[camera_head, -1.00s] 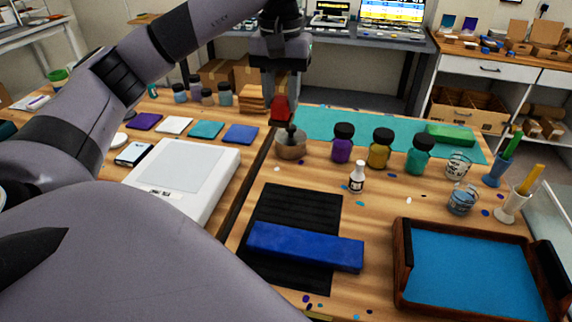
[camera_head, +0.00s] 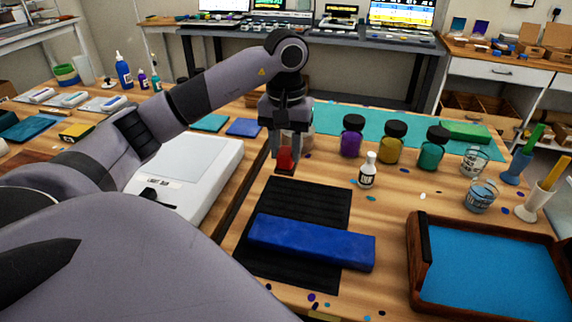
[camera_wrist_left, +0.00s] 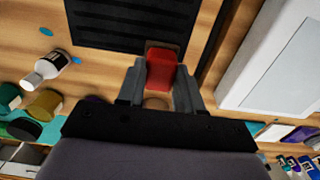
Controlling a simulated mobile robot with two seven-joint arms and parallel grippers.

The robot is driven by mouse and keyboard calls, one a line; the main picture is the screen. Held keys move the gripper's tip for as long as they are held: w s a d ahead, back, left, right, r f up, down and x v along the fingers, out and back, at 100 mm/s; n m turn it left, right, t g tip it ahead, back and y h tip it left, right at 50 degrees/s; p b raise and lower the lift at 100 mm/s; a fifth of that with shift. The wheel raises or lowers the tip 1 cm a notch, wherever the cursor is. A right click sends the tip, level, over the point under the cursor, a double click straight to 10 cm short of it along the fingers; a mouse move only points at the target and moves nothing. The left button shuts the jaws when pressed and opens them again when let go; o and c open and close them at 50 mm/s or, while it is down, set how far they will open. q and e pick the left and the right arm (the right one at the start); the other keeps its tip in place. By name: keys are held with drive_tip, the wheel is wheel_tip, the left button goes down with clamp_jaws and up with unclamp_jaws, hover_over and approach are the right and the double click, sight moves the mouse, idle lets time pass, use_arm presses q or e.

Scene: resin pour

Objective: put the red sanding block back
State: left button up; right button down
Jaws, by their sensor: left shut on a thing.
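The red sanding block (camera_head: 285,158) is between the fingers of my left gripper (camera_head: 284,148), which is shut on it and points down. The block is low, just beyond the far end of the black ribbed mat (camera_head: 302,196). A small brown patch shows at its foot; I cannot tell whether the block touches the table. In the left wrist view the red block (camera_wrist_left: 161,70) sits between both fingers of the left gripper (camera_wrist_left: 160,84), close to the ribbed mat (camera_wrist_left: 140,22). My right gripper is not in view.
A long blue block (camera_head: 310,242) lies across the mat. A white flat device (camera_head: 195,175) is to the left. A small white bottle (camera_head: 367,170) and dark-capped jars (camera_head: 391,143) stand to the right. A wooden tray (camera_head: 418,262) with a blue inside is at the lower right.

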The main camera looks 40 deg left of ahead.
sight(286, 165)
use_arm(q)
drive_tip(key=shift+f, duration=2.25)
drive_tip(key=shift+f, duration=0.15)
drive_tip(key=o, duration=0.9)
drive_tip(key=shift+o, duration=0.2)
